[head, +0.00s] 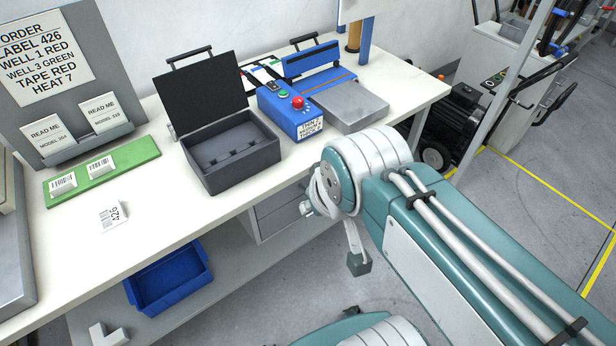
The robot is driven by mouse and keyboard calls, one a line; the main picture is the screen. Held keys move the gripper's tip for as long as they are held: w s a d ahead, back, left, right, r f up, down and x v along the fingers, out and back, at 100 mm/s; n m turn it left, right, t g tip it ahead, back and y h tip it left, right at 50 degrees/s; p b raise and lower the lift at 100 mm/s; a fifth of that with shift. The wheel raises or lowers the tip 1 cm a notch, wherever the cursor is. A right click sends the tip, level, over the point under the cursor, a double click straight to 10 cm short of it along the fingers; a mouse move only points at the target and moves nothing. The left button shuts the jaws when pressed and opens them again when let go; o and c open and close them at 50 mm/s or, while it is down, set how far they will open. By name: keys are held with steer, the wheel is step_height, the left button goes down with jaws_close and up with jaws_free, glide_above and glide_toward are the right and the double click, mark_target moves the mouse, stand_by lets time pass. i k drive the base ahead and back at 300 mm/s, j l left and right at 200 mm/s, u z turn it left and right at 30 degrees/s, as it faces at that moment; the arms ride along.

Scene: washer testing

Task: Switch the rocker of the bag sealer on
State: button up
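The bag sealer is blue, with a sealing bar (310,58) at the back of the bench and a control box (290,120) in front. On the box top are a red button (298,102), a green button (283,93) and a small dark part (271,87) that may be the rocker; its position is too small to read. My gripper (335,238) hangs beyond the bench's front edge, right of and nearer than the box, and touches nothing visible. My arm's rounded joint hides much of it. I cannot tell its opening.
An open black case (230,160) stands left of the control box, its lid upright. A grey metal plate (352,107) lies right of it. A green tray (103,172) and a label card (112,216) lie left. A blue bin (170,282) sits below the bench (160,222).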

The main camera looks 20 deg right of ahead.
mark_target(272, 86)
steer(key=i+l, duration=0.4)
steer(key=i, duration=0.15)
steer(key=i+l+u, duration=0.1)
steer(key=i+l, duration=0.3)
steer(key=i, duration=0.1)
